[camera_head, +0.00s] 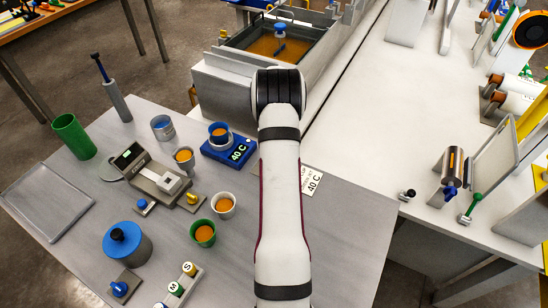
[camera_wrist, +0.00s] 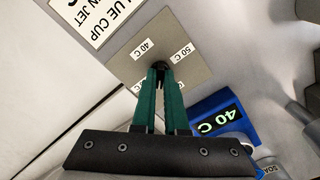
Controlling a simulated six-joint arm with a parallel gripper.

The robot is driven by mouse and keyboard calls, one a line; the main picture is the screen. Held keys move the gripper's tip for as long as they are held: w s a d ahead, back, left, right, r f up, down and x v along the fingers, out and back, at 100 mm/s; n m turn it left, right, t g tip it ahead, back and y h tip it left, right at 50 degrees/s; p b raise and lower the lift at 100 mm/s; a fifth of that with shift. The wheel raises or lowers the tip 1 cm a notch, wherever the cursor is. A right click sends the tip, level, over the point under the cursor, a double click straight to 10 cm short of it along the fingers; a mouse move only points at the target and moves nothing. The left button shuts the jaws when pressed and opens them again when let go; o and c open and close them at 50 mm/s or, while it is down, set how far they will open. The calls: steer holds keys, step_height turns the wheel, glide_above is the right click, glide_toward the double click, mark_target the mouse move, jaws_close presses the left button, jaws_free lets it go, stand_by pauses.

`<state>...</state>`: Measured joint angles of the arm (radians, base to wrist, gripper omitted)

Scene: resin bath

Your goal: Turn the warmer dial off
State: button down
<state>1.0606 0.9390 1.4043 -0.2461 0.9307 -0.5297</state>
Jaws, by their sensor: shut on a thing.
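The warmer (camera_head: 213,151) is a blue block whose green display reads 40 C; the display (camera_wrist: 219,121) also shows in the wrist view. A cup (camera_head: 219,130) with orange contents stands on it. In the wrist view a grey dial plate (camera_wrist: 183,50) carries labels reading 40 C and 50 C. My gripper (camera_wrist: 161,72), with green fingers, is shut on the small dark dial knob (camera_wrist: 160,65) at the plate's middle. The fingers hide most of the knob and the near part of the plate. My arm hides the gripper and dial in the head view.
A printed card (camera_head: 313,181) lies beside the dial. Orange-filled cups (camera_head: 224,205), a scale (camera_head: 158,181) and a blue-grey pot (camera_head: 127,246) stand on the grey table. A resin bath (camera_head: 275,45) is behind. A white bench (camera_head: 400,140) lies to the right.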

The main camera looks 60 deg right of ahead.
steer(key=n, duration=0.4)
steer(key=shift+n, duration=0.3)
steer(key=n, duration=0.4)
steer(key=shift+n, duration=0.3)
steer(key=c, duration=0.9)
jaws_free()
steer(key=shift+c, duration=0.2)
step_height(320, 180, up, 16)
